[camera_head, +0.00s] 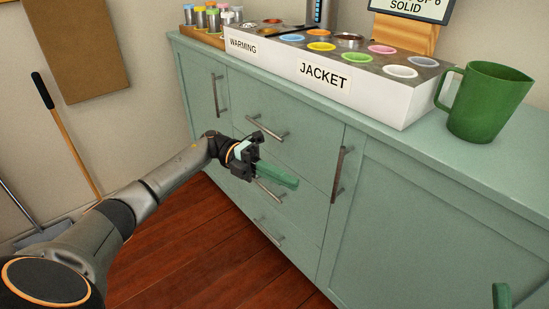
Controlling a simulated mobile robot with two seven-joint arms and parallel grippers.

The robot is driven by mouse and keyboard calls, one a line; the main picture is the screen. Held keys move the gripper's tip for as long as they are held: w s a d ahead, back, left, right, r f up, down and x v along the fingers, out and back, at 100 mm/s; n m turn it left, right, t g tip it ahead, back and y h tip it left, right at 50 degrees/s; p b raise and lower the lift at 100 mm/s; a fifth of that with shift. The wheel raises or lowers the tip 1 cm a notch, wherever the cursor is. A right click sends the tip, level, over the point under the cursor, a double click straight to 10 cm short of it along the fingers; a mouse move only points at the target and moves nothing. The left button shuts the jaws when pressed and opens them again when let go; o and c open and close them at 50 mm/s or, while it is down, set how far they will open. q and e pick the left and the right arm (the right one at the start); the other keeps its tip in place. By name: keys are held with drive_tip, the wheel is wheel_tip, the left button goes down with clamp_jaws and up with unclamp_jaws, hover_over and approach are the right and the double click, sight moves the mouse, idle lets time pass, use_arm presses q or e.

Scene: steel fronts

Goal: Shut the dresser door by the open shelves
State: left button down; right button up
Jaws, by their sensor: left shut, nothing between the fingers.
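The green dresser (480,178) runs along the wall from the upper left to the right edge. Its right door (430,230) has an upright bar handle (340,173) near its left edge and looks about flush with the front; I cannot tell a small gap. A narrow left door (202,88) with its own handle looks flush. No open shelves show. My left gripper (292,181) is shut and empty in front of the middle drawers, left of the right door's handle. Only a green fingertip of my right gripper (502,296) shows at the lower right.
Drawers with bar handles (268,136) fill the dresser's middle, partly behind my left gripper. A white box (345,95) with coloured rings and a green pitcher (487,100) stand on top. A broom (75,150) leans at the left. Wooden floor (190,255) is clear.

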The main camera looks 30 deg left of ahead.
use_arm(q)
drive_tip(key=w+a+b, duration=0.2)
drive_tip(key=w+a, duration=0.3)
drive_tip(key=shift+w, duration=0.2)
idle(0.3)
drive_tip(key=shift+a, duration=0.1)
idle(0.5)
